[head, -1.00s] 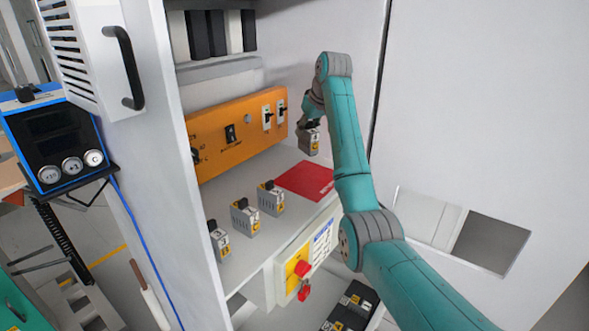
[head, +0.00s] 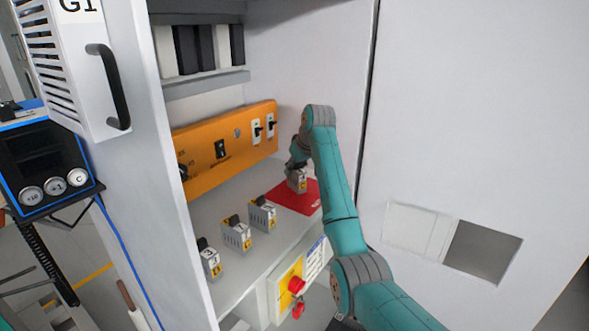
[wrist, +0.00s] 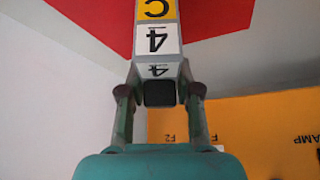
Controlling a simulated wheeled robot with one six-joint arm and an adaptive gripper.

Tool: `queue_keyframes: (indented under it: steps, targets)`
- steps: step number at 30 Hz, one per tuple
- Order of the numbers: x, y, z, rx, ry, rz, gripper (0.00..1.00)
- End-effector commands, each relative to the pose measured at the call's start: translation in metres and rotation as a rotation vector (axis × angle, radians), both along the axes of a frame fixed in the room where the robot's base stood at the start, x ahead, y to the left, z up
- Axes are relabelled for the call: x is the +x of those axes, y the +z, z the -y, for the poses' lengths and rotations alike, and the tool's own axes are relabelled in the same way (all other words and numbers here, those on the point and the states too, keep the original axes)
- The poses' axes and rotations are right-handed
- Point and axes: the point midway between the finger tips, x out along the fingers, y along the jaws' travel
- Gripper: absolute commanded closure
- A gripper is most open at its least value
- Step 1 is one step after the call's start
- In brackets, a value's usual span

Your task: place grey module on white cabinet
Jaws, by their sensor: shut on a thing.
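My gripper (head: 297,168) is shut on a grey module (head: 297,182) with a yellow label, inside the open white cabinet (head: 330,80). The module is at the red patch (head: 288,197) on the cabinet's grey shelf; whether it touches the patch I cannot tell. In the wrist view my gripper (wrist: 159,92) has a finger on each side of the module (wrist: 157,40), whose white label reads 4 and yellow label reads C. The red patch (wrist: 205,12) shows behind it there.
Three similar modules (head: 210,260) (head: 237,234) (head: 262,215) stand in a row on the shelf, left of the red patch. An orange panel (head: 225,145) with switches is behind. A yellow box with a red knob (head: 296,285) juts from the shelf's front.

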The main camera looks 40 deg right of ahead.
Motion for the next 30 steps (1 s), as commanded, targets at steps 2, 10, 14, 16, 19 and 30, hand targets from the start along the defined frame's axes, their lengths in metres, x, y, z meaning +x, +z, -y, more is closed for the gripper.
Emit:
queue_keyframes:
  steps: [2, 10, 14, 16, 19, 30]
  targets:
    - [0.0, 0.002, 0.0, -0.001, 0.0, 0.002, 1.0]
    - [0.0, -0.002, 0.0, -0.001, 0.001, 0.001, 1.0]
    - [0.0, -0.002, 0.0, -0.001, 0.001, 0.001, 0.42]
    - [0.0, -0.002, 0.0, -0.001, 0.001, 0.001, 0.42]
    - [0.0, -0.002, 0.0, -0.001, 0.001, 0.001, 0.42]
    - [-0.012, 0.023, 0.0, -0.001, 0.0, 0.003, 0.42]
